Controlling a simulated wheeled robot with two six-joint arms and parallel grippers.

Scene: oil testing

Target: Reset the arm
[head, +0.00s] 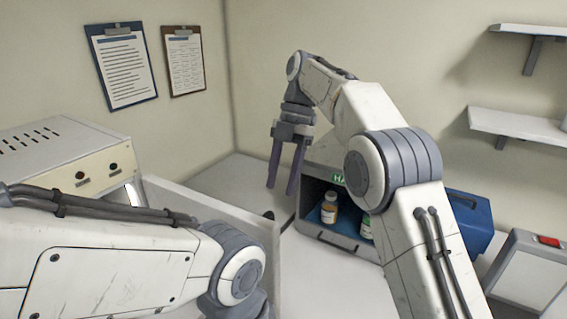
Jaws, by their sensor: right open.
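My right arm rises from the lower right, bends at the top and hangs its gripper (283,182) downward near the middle of the head view. Its two dark fingers are apart with nothing between them. The gripper is above the counter, just left of an open grey box (347,243). An amber bottle (329,208) with a white label stands inside the box. A second bottle (366,227) beside it is partly hidden by my right arm. My left arm comes in from the lower left; its gripper is out of the frame.
A beige machine (62,150) stands at the left, beside a white-walled open container (215,200). A blue box (470,222) sits behind my right arm. A device with a red switch (549,241) is at the far right. Shelves (525,127) project from the right wall.

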